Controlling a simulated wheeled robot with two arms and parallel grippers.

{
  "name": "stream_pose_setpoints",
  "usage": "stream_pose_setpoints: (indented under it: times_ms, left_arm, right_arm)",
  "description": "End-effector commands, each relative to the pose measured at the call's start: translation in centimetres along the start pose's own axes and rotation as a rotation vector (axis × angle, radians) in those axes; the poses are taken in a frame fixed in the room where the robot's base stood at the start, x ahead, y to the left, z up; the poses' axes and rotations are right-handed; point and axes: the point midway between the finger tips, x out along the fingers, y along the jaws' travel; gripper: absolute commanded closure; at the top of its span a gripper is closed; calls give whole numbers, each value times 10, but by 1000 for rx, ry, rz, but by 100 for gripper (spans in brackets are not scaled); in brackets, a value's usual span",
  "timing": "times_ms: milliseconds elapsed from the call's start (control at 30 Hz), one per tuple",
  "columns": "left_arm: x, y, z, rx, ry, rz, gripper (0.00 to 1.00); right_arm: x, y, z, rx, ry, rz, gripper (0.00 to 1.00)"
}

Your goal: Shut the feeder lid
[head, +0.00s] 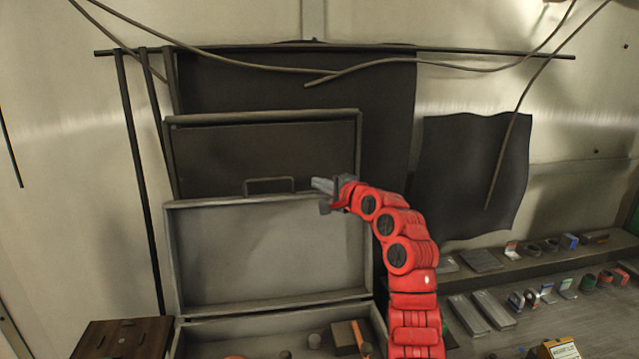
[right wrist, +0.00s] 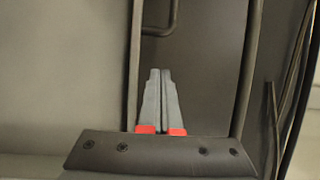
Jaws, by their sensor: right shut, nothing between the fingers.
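The feeder (head: 240,325) is the open box at the bottom middle of the head view. Its lid (head: 265,255) stands raised at the back, a framed light grey panel. Directly above it is a dark framed panel (head: 215,155) with a bar handle (head: 268,179) near its lower edge; I cannot tell whether this panel belongs to the lid. My right gripper (head: 316,185) is shut and empty, pointing left near the lid's upper right edge, right of the handle. In the right wrist view its fingers (right wrist: 163,88) lie together before the dark panel (right wrist: 205,70). Contact is unclear. My left gripper is not shown.
A brown wooden box (head: 122,338) stands left of the feeder. Shelves at right carry grey slabs (head: 468,313) and several small parts. Cables hang across the top, and a dark cloth (head: 465,170) hangs at right.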

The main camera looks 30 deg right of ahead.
Motion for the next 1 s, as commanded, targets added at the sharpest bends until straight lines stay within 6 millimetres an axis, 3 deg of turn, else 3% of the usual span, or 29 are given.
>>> stream_pose_setpoints:
  times_ms: [200,567,1000]
  left_arm:
    - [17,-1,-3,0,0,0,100]
    - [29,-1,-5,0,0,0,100]
    - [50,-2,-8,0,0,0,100]
  right_arm:
    - [36,-4,0,4,-1,1,100]
    - [69,-2,1,1,0,2,100]
    - [47,-3,26,-1,1,-2,100]
